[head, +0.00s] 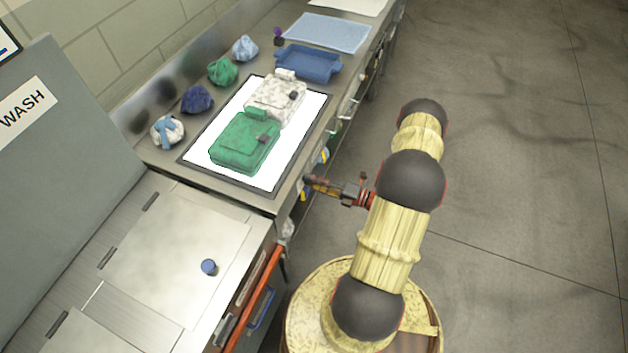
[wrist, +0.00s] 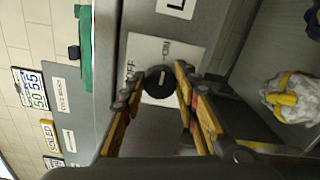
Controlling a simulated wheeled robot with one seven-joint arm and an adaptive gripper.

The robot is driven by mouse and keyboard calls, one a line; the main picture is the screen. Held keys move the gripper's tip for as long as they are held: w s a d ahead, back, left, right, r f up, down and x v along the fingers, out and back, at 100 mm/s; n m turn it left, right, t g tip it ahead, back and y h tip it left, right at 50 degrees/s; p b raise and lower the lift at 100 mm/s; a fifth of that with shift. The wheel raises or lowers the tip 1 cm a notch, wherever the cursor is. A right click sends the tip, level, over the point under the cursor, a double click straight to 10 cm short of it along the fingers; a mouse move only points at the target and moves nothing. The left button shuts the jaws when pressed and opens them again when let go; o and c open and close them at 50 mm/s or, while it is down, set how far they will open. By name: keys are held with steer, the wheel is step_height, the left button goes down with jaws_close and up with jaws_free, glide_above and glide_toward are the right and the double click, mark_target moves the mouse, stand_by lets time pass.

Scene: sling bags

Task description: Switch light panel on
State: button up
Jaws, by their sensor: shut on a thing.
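The light panel (head: 207,154) lies in the counter, a bright white surface in a dark frame. A green bag (head: 240,145) and a white speckled bag (head: 274,101) lie on it. In the head view my gripper (head: 316,185) is at the counter's front edge, beside the panel's near right side. In the wrist view a round black knob (wrist: 159,82) sits on a white plate marked OFF and ON. My gripper's fingers (wrist: 159,92) are on both sides of the knob, shut on it. I cannot tell clearly which mark the knob points to.
Several bundled bags, such as a green one (head: 222,71), line the back of the counter. A blue tray (head: 308,66) and a light blue mat (head: 327,33) lie beyond the panel. The floor at right is clear.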

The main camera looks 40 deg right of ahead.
steer(key=shift+d, duration=0.1)
steer(key=o, duration=1.2)
steer(key=shift+c, duration=0.2)
steer(key=v, duration=1.2)
